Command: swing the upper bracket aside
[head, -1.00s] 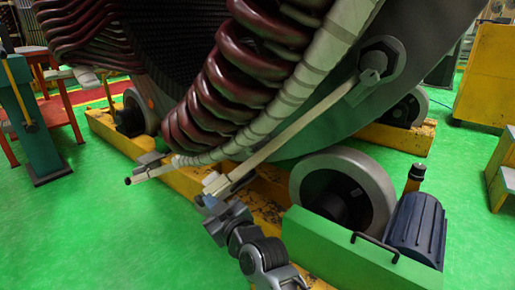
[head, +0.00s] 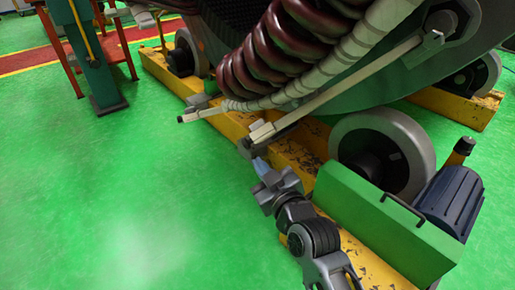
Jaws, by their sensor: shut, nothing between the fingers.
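A long pale arm (head: 345,82), which looks like the upper bracket, runs down to the left from a bolted pivot (head: 438,28) on the big stator ring. Its lower end carries a pale block (head: 262,131) and a dark piece (head: 248,150). A pale wrapped bar (head: 300,90) curves beside it under the dark red coils (head: 265,65). My gripper (head: 261,166) is shut and empty, just below the arm's lower end. I cannot tell whether it touches the dark piece.
A yellow base beam (head: 225,122) runs under the ring, with a grey roller (head: 385,150), a green housing (head: 375,220) and a blue motor (head: 452,200) at right. A teal post (head: 85,60) stands at upper left. The green floor (head: 130,190) at left is clear.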

